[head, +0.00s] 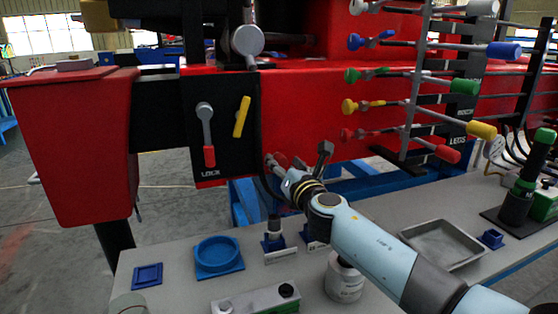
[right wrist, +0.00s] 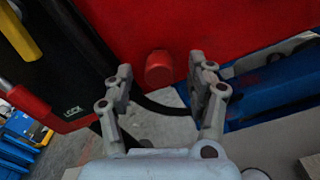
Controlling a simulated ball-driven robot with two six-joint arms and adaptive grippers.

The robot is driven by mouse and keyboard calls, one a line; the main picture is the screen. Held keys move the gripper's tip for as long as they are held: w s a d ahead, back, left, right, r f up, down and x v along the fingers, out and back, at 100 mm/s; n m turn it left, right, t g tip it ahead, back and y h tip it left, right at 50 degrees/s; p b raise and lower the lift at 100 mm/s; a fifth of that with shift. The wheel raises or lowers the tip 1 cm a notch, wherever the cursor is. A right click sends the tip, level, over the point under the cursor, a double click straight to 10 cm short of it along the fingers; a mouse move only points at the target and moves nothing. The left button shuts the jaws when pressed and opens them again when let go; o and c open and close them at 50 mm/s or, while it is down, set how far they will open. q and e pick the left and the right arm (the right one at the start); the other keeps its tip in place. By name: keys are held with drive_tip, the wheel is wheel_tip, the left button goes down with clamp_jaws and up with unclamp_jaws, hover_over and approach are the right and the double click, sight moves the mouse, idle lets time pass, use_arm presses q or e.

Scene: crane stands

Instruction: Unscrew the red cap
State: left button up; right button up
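The red cap (right wrist: 159,68) is a short round knob on the red panel. In the right wrist view it shows between the two fingertips of my right gripper (right wrist: 160,72). The gripper is open, with a gap on both sides of the cap and no visible contact. How far the tips stand from the cap is hard to tell. In the head view my right gripper (head: 299,158) is in front of the lower red panel, and I cannot clearly make out the cap there. My left gripper is not in view.
The black LOCK panel (head: 225,150) with a red-handled lever and a yellow handle is to the left. Coloured levers (head: 420,90) stand to the right. The grey table below holds a blue round holder (head: 219,269), a metal tray (head: 442,263) and a white jar (head: 342,283).

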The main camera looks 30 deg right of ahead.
drive_tip(key=shift+c, duration=0.8)
